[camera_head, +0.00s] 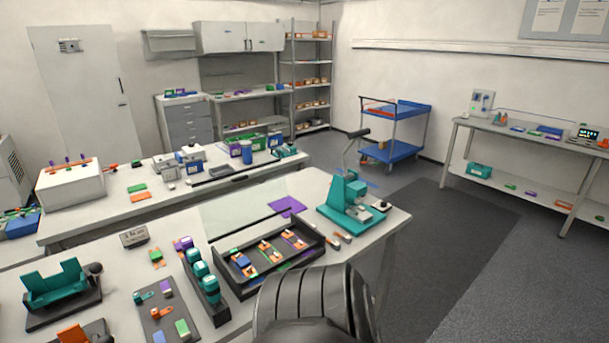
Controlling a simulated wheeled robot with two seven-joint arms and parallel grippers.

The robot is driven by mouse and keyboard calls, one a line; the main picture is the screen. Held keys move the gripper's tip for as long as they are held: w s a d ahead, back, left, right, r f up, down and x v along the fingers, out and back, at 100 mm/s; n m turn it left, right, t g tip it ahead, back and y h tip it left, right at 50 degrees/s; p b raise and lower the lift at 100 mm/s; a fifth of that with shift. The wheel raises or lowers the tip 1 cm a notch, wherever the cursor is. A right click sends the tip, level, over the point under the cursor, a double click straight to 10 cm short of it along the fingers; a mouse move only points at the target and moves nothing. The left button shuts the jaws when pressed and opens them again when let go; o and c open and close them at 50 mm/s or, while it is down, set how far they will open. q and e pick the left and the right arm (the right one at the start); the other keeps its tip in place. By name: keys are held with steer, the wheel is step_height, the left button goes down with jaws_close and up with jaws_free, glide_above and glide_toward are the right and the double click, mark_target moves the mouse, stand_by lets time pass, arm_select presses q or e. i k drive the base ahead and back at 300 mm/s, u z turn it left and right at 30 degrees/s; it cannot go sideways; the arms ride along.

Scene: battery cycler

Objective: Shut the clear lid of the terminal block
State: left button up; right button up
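The terminal block (233,283) is a long black open tray on the near workbench, left of the middle of the view. Several small parts in orange, blue, green and purple sit inside it. Its clear lid (240,208) appears as a faint see-through panel standing up along the tray's far side, so the lid looks open. The exact hinge line is hard to make out. Neither of my grippers shows. A dark ribbed part, apparently mine, covers the bench just in front of the tray's right end.
A teal press (345,197) stands right of the tray. A black rack of teal-capped cylinders (203,276) is close on its left. A purple mat (287,206) lies behind it. A teal holder (55,285) is at far left. Open floor lies to the right.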

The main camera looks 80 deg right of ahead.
mark_target(239, 178)
steer(key=z, duration=2.7)
steer(key=i, duration=0.65)
